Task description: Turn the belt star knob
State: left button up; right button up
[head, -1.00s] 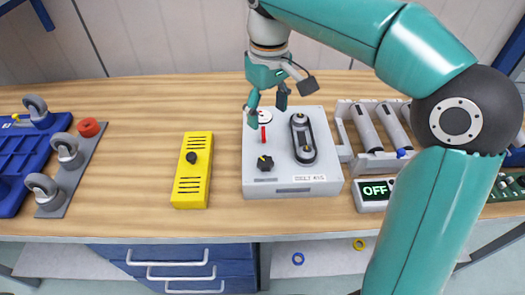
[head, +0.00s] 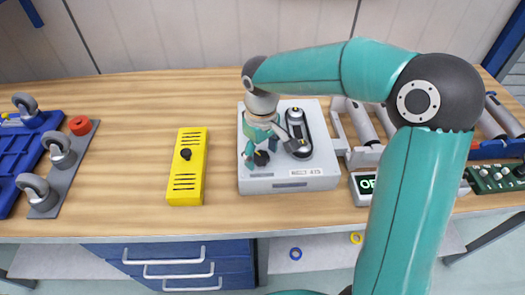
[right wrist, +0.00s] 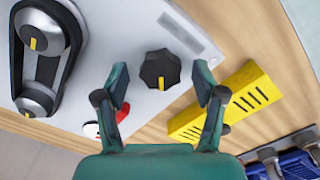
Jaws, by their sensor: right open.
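The black star knob (right wrist: 158,70) with a yellow mark sits on the pale belt unit (head: 290,183). In the head view the knob (head: 261,158) is partly hidden by my right gripper (head: 262,151). My right gripper is open, pointing down over the knob. In the right wrist view the knob shows between and just beyond the two open fingertips (right wrist: 162,88), with a gap on either side. The belt loop (head: 306,133) lies to the right of the knob on the same unit. My left gripper is not in view.
A yellow box (head: 187,190) with a black knob stands to the left, with bare bench between. A tray of rollers (head: 365,155) and a display box (head: 363,185) are on the right. A red lever with a white disc (right wrist: 103,127) is near the fingers.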

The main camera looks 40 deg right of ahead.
aim_at(262, 156)
jog(key=c, duration=1.1)
jog(key=shift+f+m+b, duration=0.1)
jog(key=shift+m+b, duration=0.2)
jog(key=shift+m, duration=0.3)
jog(key=shift+c, duration=0.2)
jog(key=shift+m, duration=0.5)
jog(key=o, duration=1.1)
jog(key=shift+o, duration=0.2)
notch_tip(262, 156, up, 12)
